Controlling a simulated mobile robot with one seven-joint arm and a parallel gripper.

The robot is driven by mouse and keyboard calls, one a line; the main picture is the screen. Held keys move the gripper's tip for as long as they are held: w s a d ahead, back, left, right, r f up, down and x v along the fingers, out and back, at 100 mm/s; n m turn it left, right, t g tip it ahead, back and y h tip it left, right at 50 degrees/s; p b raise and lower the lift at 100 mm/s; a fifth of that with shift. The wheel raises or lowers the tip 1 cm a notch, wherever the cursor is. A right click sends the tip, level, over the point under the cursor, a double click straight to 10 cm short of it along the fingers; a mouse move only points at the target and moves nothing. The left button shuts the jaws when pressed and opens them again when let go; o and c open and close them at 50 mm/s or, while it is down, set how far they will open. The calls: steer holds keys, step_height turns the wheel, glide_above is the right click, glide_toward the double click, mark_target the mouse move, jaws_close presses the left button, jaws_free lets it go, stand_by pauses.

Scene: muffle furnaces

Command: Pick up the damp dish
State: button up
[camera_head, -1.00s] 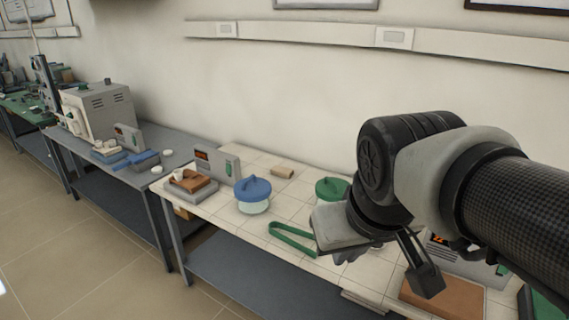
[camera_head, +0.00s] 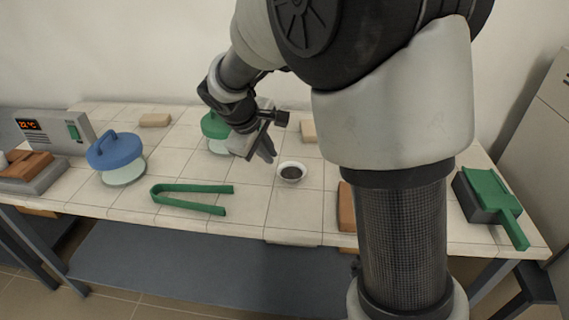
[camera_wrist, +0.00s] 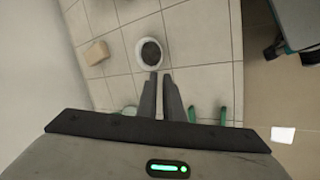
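A small white dish (camera_head: 291,173) with dark grainy contents stands upright on the tiled bench. In the wrist view the dish (camera_wrist: 150,67) lies just beyond my fingertips, slightly left of the gap between them. Whether its contents are damp cannot be told. My gripper (camera_head: 270,159) points down and is just left of the dish in the head view, apart from it. In the wrist view my gripper (camera_wrist: 159,76) shows two fingers with a narrow empty gap between them.
Green tongs (camera_head: 190,205) lie at the front left. A blue-lidded vessel (camera_head: 118,155) and a green-lidded vessel (camera_head: 213,128) stand left of the dish. A green brush and pan (camera_head: 490,197) are at the right. Tan blocks (camera_head: 155,120) lie toward the back.

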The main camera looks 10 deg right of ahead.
mark_target(284, 178)
steer(key=b+x, duration=0.3)
steer(key=x, duration=1.2)
steer(key=shift+s, duration=0.1)
steer(key=shift+c, duration=0.3)
jaws_close()
steer(key=shift+r, duration=0.15)
